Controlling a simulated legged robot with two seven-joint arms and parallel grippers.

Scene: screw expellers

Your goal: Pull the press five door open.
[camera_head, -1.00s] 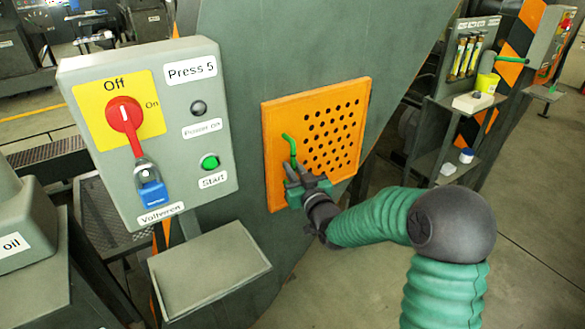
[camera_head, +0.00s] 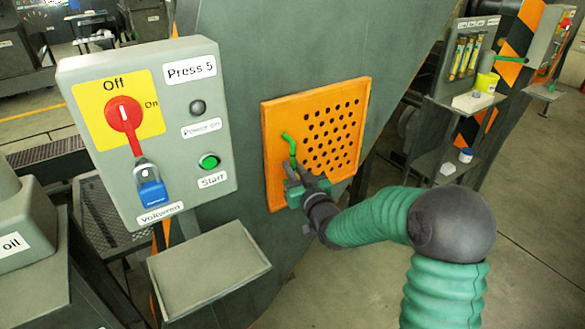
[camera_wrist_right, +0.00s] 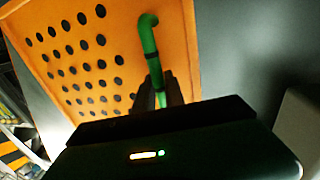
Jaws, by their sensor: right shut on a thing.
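The press five door (camera_head: 335,130) is an orange panel with rows of dark holes, set in the grey-green press body in the head view. It looks closed, flush with its frame. Its green handle (camera_head: 289,143) is on the door's left side. My right gripper (camera_head: 298,178) is shut on the lower part of the handle. In the right wrist view the handle (camera_wrist_right: 148,38) rises from between the dark fingers (camera_wrist_right: 160,92), and the orange door (camera_wrist_right: 95,55) lies behind. The fingers hide the handle's lower part. My left gripper is not in view.
A grey control box (camera_head: 150,130) labelled Press 5, with a red switch at Off and a blue padlock, stands left of the door. An empty grey tray (camera_head: 208,270) juts out below it. Shelves (camera_head: 440,165) stand at the right. Open floor lies in front of the door.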

